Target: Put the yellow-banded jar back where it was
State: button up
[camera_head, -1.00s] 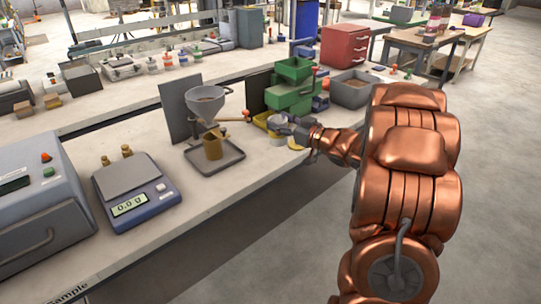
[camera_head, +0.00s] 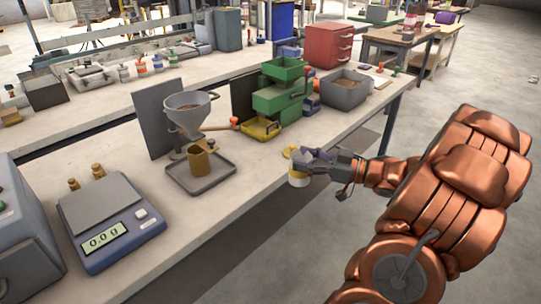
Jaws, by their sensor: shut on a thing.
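The yellow-banded jar (camera_head: 298,179) is a small pale jar with a yellow band. My gripper (camera_head: 311,162) is shut on it, reaching in from the right. The jar is at the front edge of the near bench (camera_head: 262,187); I cannot tell whether it touches the bench top. The gripper's fingers hide the jar's upper part. A small yellow piece (camera_head: 290,152) shows just behind the fingers; I cannot tell what it belongs to.
A funnel stand (camera_head: 189,112) with a brown cup (camera_head: 199,160) on a tray (camera_head: 222,168) stands to the left. Behind are a green splitter (camera_head: 280,95), a yellow pan (camera_head: 262,129) and a grey bin (camera_head: 346,90). A scale (camera_head: 108,222) stands front left.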

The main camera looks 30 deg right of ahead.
jog(key=shift+w+a+f+p, duration=0.1)
jog(key=shift+w+f+p, duration=0.55)
jog(key=shift+w, duration=1.7)
jog(key=shift+w+f+p, duration=0.3)
jog(key=shift+w+f, duration=0.65)
jog(key=shift+w, duration=1.4)
jog(key=shift+w+a+f+p, duration=0.1)
jog(key=shift+w+f+p, duration=0.55)
jog(key=shift+w, duration=1.7)
jog(key=shift+f, duration=0.25)
jog(key=shift+f, duration=0.15)
jog(key=o, duration=1.4)
jog(key=shift+r, duration=0.25)
jog(key=b+v, duration=0.2)
jog(key=v, duration=1)
